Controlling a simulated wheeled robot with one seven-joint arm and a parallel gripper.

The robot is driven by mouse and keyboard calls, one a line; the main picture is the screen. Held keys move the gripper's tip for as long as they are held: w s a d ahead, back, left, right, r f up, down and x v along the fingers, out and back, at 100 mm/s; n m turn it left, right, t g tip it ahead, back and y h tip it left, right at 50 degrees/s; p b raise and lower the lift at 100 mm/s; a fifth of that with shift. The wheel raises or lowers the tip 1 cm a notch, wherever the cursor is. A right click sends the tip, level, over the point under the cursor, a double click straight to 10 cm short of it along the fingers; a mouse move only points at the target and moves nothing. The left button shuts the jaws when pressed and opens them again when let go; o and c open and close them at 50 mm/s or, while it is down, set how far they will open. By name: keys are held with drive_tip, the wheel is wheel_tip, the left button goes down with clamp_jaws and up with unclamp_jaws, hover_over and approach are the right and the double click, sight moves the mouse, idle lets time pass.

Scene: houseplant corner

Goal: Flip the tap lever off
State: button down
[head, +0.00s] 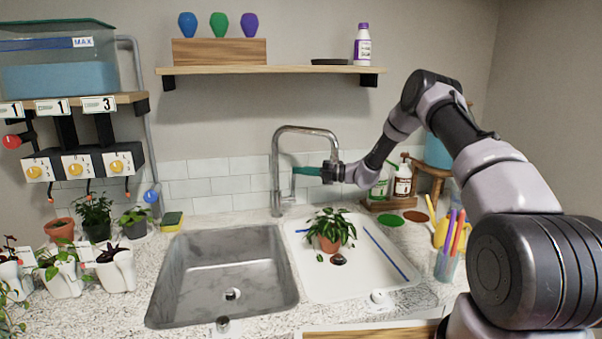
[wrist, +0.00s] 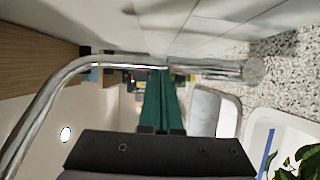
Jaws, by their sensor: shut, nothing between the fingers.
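The chrome tap (head: 275,165) stands behind the sinks, its arched spout curving over to the right. A short stub (head: 288,200) shows low on the tap's right side; I cannot tell whether it is the lever. My gripper (head: 294,170) reaches in from the right with its green fingers shut and empty, pointing left at the upright pipe under the arch. In the wrist view the shut fingertips (wrist: 164,72) end close to the tap's pipe (wrist: 110,63); I cannot tell if they touch. The lever is not clearly visible in either view.
A steel basin (head: 185,270) is left of the tap. A white sink tray (head: 330,290) on the right holds a potted plant (head: 328,230) and a blue stick (head: 385,252). A shelf (head: 270,70) hangs above.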

drive_tip(key=shift+r, duration=0.1)
wheel_tip(320, 180, up, 10)
idle(0.6)
